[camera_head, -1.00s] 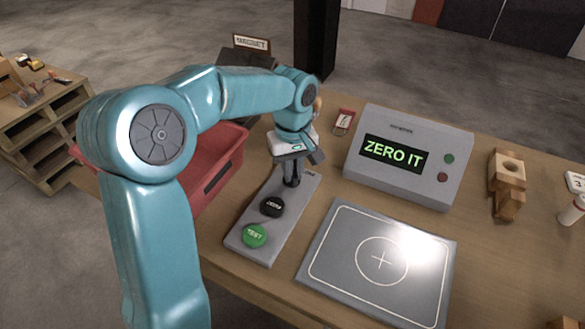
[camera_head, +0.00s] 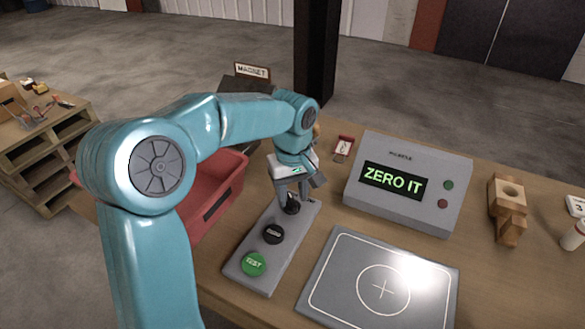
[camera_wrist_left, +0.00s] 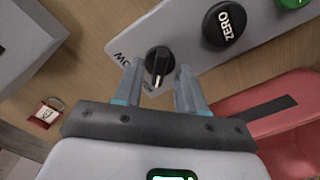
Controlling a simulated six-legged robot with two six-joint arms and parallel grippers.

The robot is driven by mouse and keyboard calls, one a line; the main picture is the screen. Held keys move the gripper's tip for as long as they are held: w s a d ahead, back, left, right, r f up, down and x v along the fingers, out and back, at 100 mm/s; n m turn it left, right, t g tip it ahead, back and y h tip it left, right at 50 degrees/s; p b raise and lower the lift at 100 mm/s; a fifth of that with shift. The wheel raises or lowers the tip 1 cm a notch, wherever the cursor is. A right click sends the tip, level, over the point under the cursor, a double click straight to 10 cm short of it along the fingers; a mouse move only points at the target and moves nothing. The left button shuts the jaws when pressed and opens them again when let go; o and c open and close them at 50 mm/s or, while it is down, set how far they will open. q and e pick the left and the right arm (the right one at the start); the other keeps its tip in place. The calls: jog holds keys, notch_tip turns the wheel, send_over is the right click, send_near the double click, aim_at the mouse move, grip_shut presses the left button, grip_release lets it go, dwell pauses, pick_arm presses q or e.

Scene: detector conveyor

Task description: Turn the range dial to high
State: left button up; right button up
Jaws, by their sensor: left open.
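The range dial (camera_wrist_left: 158,62) is a small black knob with a raised ridge and a pale mark, at the far end of a grey control panel (camera_head: 236,268). In the head view the dial (camera_head: 292,207) is partly hidden by my left gripper (camera_head: 292,196). My left gripper is open just above the dial. In the left wrist view its fingers (camera_wrist_left: 158,90) stand apart, with the knob ahead between the fingertips. Lettering by the dial is partly covered by a finger. My right gripper is not in view.
A black ZERO button (camera_head: 273,234) and green TEST button (camera_head: 253,264) share the panel. A grey display box (camera_head: 408,182) reads ZERO IT. A grey plate (camera_head: 340,262) lies in front of it. A red bin (camera_head: 222,190) stands left, and a wooden block (camera_head: 507,205) right.

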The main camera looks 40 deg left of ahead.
aim_at(292, 201)
pick_arm(q)
notch_tip(292, 201, up, 15)
jog(key=p, duration=0.2)
jog(key=shift+r+p, duration=0.15)
jog(key=shift+p, duration=0.15)
jog(key=shift+s, duration=0.1)
